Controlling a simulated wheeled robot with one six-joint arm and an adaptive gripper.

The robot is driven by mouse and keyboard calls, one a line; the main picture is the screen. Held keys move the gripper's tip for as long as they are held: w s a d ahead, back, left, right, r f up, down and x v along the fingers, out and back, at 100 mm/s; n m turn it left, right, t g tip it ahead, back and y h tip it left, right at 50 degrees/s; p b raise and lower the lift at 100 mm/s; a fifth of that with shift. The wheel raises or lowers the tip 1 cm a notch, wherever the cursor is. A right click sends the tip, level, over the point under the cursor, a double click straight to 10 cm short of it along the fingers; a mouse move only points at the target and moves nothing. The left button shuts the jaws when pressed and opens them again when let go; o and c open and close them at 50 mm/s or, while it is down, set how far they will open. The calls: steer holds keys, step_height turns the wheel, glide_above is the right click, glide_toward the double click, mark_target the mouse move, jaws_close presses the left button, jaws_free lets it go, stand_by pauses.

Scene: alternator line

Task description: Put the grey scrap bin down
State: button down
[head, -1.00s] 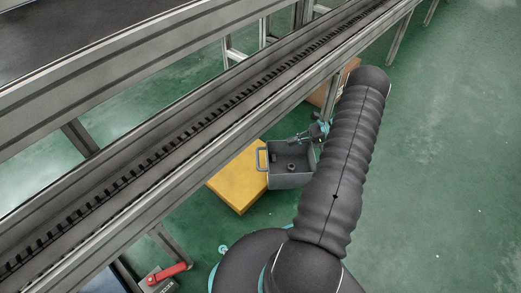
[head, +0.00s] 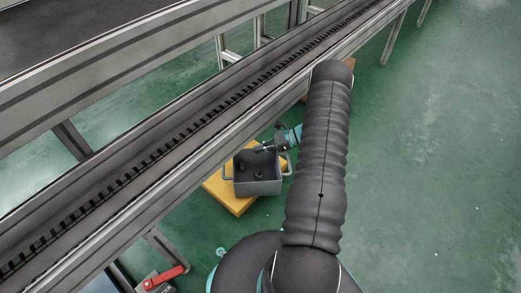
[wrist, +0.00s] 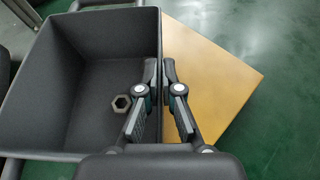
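The grey scrap bin (head: 258,188) is an open box with handles on opposite sides. My gripper (head: 270,146) reaches its far wall in the head view. In the wrist view, the fingers of my gripper (wrist: 161,76) straddle the wall of the bin (wrist: 60,95) and pinch it. A hexagonal nut (wrist: 122,104) lies inside the bin; dark small items show there in the head view. The bin is over a yellow block (head: 232,201). The yellow surface (wrist: 212,70) also shows beside the bin in the wrist view. Whether the bin touches it cannot be told.
A conveyor with metal rails (head: 150,165) runs diagonally close to the bin's left and far side. A brown box (head: 347,68) is partly hidden behind my arm. A red-handled item (head: 165,278) stands lower left. The green floor (head: 430,180) is clear on the right.

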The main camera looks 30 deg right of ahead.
steer(key=shift+f, duration=0.2)
steer(key=shift+f, duration=0.15)
steer(key=c, duration=1.3)
jaws_free()
steer(key=shift+r, duration=0.3)
steer(key=p+v, duration=0.1)
steer(key=v, duration=1.1)
steer(key=shift+d+f, duration=0.1)
steer(key=shift+f, duration=0.05)
